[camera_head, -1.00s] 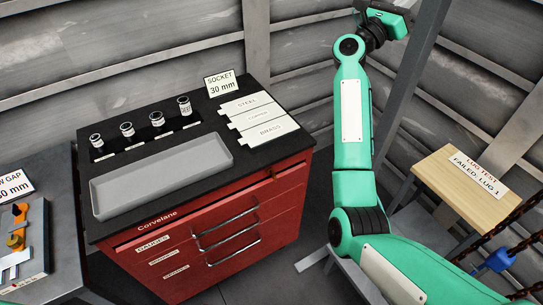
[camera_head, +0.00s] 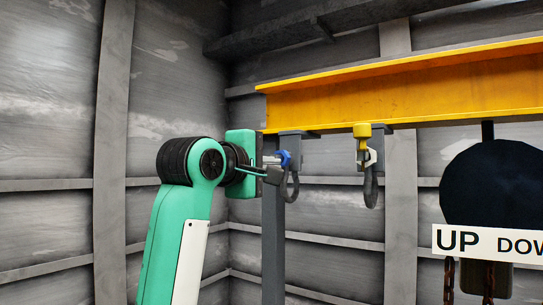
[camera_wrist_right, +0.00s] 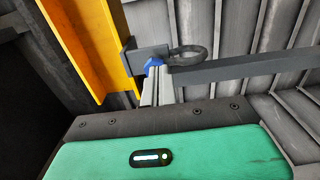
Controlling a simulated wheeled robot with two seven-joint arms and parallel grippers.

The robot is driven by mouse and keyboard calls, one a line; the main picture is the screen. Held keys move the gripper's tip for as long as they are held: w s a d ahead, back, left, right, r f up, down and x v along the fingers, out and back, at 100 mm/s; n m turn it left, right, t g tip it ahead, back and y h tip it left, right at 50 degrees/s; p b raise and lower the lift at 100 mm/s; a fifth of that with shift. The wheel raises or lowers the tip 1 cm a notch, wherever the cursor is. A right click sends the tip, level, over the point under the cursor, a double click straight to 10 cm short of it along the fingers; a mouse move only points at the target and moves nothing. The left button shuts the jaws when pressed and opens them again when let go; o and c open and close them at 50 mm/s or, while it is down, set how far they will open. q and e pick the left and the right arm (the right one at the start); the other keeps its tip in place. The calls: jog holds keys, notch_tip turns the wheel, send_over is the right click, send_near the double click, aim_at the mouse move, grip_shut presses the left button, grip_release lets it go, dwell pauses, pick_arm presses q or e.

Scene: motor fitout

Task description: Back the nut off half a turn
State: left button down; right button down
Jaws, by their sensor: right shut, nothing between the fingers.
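A blue nut (camera_head: 285,158) sits at the left lug (camera_head: 291,141) under the yellow beam, with a grey shackle (camera_head: 295,186) hanging beside it. My right gripper (camera_head: 275,166) reaches in from the left, its fingertips right at the blue nut. In the right wrist view the fingers (camera_wrist_right: 157,86) lie close together and point up at the blue nut (camera_wrist_right: 154,63), which shows just past their tips. I cannot tell whether they touch it. The shackle ring (camera_wrist_right: 187,55) is to the right there. The fingers are shut and empty. My left gripper is out of view.
The yellow beam (camera_head: 400,93) runs above. A second lug has a yellow fitting (camera_head: 362,131) and its own shackle (camera_head: 371,188). A dark round hoist (camera_head: 490,185) with an "UP DOWN" sign (camera_head: 470,241) hangs at right. A grey post (camera_head: 273,245) stands below the left lug.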

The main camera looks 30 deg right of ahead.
aim_at(286, 154)
jog(key=p+x, duration=0.1)
jog(key=x, duration=0.4)
jog(key=shift+w+d, duration=0.15)
jog(key=shift+d, duration=0.25)
jog(key=shift+w+d, duration=0.25)
jog(key=shift+d, duration=0.2)
jog(key=shift+w+r, duration=0.2)
jog(key=shift+s+r, duration=0.1)
jog(key=shift+r, duration=0.15)
dwell(0.4)
jog(key=shift+r, duration=0.75)
jog(key=shift+a+r, duration=0.1)
jog(key=shift+r, duration=0.1)
jog(key=shift+r, duration=0.1)
dwell(0.3)
